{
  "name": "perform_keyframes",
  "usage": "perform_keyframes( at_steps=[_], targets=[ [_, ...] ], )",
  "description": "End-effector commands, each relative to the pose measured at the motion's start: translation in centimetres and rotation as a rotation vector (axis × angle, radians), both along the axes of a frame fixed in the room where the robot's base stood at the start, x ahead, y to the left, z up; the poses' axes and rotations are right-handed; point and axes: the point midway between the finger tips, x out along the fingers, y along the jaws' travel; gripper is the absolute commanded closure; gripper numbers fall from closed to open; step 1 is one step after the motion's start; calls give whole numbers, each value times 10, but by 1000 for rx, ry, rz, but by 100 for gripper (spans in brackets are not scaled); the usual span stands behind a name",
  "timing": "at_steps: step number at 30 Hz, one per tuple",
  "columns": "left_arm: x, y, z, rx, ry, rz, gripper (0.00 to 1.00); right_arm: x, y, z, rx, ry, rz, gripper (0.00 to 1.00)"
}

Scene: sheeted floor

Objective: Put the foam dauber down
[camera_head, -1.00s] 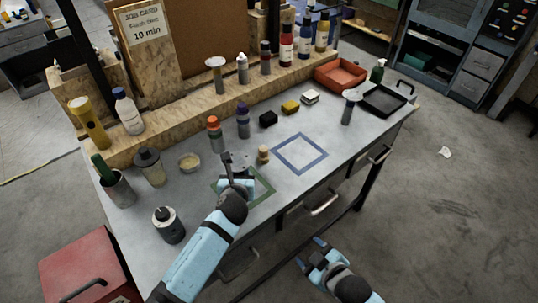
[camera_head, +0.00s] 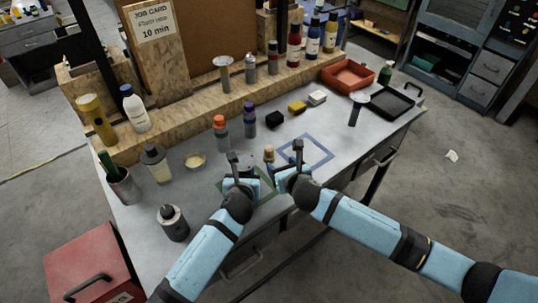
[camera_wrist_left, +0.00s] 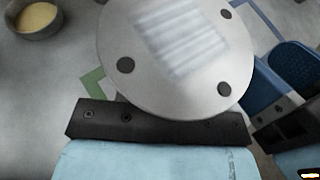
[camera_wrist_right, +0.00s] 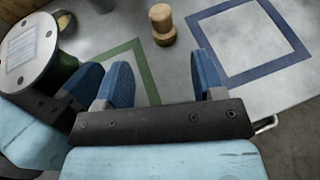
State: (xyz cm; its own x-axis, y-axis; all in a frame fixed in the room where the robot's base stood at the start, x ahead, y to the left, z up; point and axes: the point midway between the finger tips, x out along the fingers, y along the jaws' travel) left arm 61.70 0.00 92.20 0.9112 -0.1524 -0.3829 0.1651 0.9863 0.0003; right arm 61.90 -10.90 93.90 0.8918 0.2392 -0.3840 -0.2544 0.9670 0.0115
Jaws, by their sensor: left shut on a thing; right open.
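A small, two-tier wooden-looking peg, which I take to be the foam dauber (camera_head: 268,155), stands upright on the bench between the green and blue outlines. It shows in the right wrist view (camera_wrist_right: 161,25) just beyond my right fingers, apart from them. My right gripper (camera_head: 288,172) is open and empty in front of it; its blue fingers (camera_wrist_right: 163,82) show. My left gripper (camera_head: 241,175) is shut on a pale round disc-topped thing (camera_wrist_left: 165,85) with several dark dots, over the green square outline (camera_wrist_right: 143,72). The disc hides the left fingertips in the left wrist view.
A blue square outline (camera_head: 328,146) marks clear bench to the right. Orange-capped (camera_head: 220,128) and purple-capped (camera_head: 249,118) bottles stand behind. A shallow bowl (camera_head: 195,161), a dark-topped bottle (camera_head: 173,224) and a cup (camera_head: 121,187) are left. Trays (camera_head: 388,102) lie far right.

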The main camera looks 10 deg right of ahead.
Motion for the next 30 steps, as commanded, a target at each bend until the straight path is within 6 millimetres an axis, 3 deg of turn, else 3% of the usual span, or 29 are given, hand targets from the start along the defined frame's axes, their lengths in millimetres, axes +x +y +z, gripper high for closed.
perform_keyframes(
  at_steps=[9,17,24,30],
  targets=[
    [0,0,0,0,0,0,97,47,13,-19,-13,-4,4,37],
    [0,0,0,0,0,0,97,66,17,-26,-11,-5,3,37],
    [0,0,0,0,0,0,97,98,24,-39,-10,-4,3,37],
    [0,0,0,0,0,0,97,106,26,-43,-10,-5,5,37]
  ],
)
